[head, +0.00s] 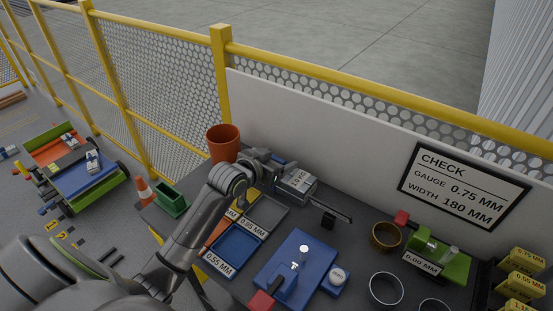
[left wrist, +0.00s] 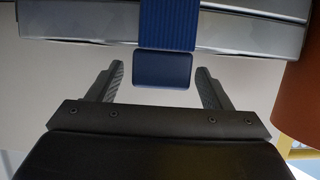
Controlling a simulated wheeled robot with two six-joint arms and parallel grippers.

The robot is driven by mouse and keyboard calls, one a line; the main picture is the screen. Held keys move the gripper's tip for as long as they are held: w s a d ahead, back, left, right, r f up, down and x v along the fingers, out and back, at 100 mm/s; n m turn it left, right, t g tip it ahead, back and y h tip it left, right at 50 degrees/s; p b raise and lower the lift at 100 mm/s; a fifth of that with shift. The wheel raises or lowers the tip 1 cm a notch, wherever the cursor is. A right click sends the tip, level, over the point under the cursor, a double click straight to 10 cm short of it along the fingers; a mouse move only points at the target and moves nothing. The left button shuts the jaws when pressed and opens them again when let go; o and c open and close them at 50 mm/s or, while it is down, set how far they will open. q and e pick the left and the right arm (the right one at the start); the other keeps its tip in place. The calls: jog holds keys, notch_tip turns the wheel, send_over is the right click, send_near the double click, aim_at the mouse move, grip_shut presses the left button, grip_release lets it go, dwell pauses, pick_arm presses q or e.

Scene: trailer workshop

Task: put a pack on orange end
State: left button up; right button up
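A grey pack (head: 297,185) marked 10 KG sits on the workbench against the white back panel. In the left wrist view the grey pack (left wrist: 100,22) has a blue strap (left wrist: 166,25) ending in a blue tab (left wrist: 162,69). My left gripper (head: 268,164) is beside the pack. In the left wrist view its two fingers (left wrist: 160,84) are open, one each side of the tab, with gaps showing. My right gripper is not in view.
An orange pot (head: 222,145) stands close to my left gripper and shows at the right of the left wrist view (left wrist: 300,95). A yellow-railed mesh fence (head: 160,60) stands behind.

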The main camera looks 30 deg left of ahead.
pick_arm(q)
jog(key=shift+r, duration=0.15)
jog(key=shift+s, duration=0.2)
jog(key=shift+o, duration=0.5)
jog(key=v, duration=1.1)
jog(key=a+f+v, duration=0.1)
jog(key=v, duration=0.4)
jog(key=shift+d+r+p+x, duration=0.15)
jog(key=shift+p+x, duration=0.1)
jog(key=shift+x, duration=2.5)
jog(key=shift+d+r+p+x, duration=0.15)
jog(key=shift+p+x, duration=0.05)
jog(key=shift+x, duration=2.6)
jog(key=shift+d+r+p+x, duration=0.15)
jog(key=shift+p+x, duration=0.1)
jog(key=shift+x, duration=2.5)
jog(key=shift+w, duration=0.15)
